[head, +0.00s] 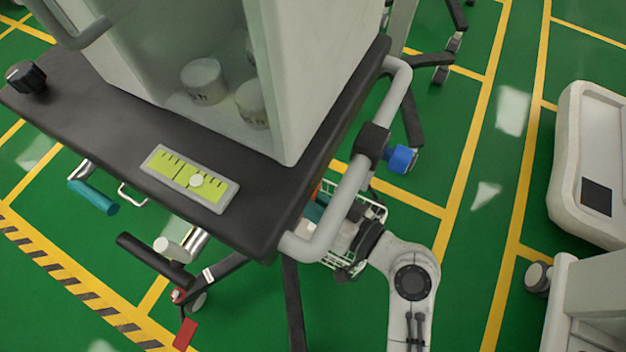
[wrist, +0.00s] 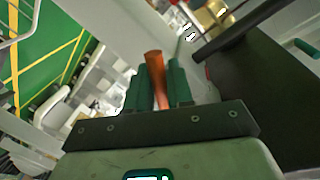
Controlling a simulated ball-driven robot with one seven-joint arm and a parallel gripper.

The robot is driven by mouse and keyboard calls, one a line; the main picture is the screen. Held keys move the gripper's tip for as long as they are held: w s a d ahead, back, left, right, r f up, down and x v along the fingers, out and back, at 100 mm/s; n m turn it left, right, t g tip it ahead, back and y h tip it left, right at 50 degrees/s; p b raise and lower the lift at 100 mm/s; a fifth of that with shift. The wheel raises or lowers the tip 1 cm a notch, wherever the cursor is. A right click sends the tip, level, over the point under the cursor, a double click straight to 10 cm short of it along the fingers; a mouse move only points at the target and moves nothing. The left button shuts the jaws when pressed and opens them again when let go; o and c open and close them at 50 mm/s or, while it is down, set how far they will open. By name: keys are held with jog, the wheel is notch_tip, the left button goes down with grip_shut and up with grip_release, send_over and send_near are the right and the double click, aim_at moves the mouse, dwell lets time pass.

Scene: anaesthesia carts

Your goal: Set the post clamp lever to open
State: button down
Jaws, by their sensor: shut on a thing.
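An orange-red lever handle (wrist: 155,75), which I take to be the post clamp lever, stands between the two dark green fingers of my gripper (wrist: 158,88) in the wrist view. The fingers are shut on it, and its rounded end sticks out past their tips. In the head view a small bit of orange (head: 317,190) shows beside the cart's edge, just above my gripper's teal fingers (head: 315,209). The grey rail and the cart top hide most of my gripper and the lever's pivot there. I cannot read the lever's setting.
The cart's dark top (head: 110,135) carries a white cabinet and a yellow-green gauge (head: 190,178). A grey rail (head: 340,205) with a black clamp and blue knob (head: 401,158) runs close to my arm. A wire basket (head: 372,209) is behind it.

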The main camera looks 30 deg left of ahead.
jog(key=r+m+p, duration=0.1)
jog(key=p, duration=0.1)
jog(key=s+m+p, duration=0.1)
jog(key=p, duration=0.1)
jog(key=r+m+g+p, duration=0.1)
jog(key=m+p, duration=0.1)
jog(key=p, duration=0.1)
jog(key=shift+s+d+r+h, duration=0.1)
jog(key=shift+s+r+h, duration=0.2)
jog(key=shift+r+h, duration=0.1)
jog(key=m+p, duration=0.1)
jog(key=p, duration=0.1)
jog(key=r+m+g+p, duration=0.1)
jog(key=m+p, duration=0.1)
jog(key=p, duration=0.1)
jog(key=shift+s+r+p, duration=0.1)
jog(key=shift+s+p, duration=0.2)
jog(key=shift+s, duration=0.1)
jog(key=shift+m, duration=0.3)
jog(key=c, duration=1.2)
grip_release()
jog(key=shift+o, duration=0.2)
jog(key=d+r, duration=0.2)
jog(key=d, duration=0.8)
jog(key=shift+d, duration=0.35)
jog(key=shift+w+p, duration=0.1)
jog(key=shift+p, duration=0.2)
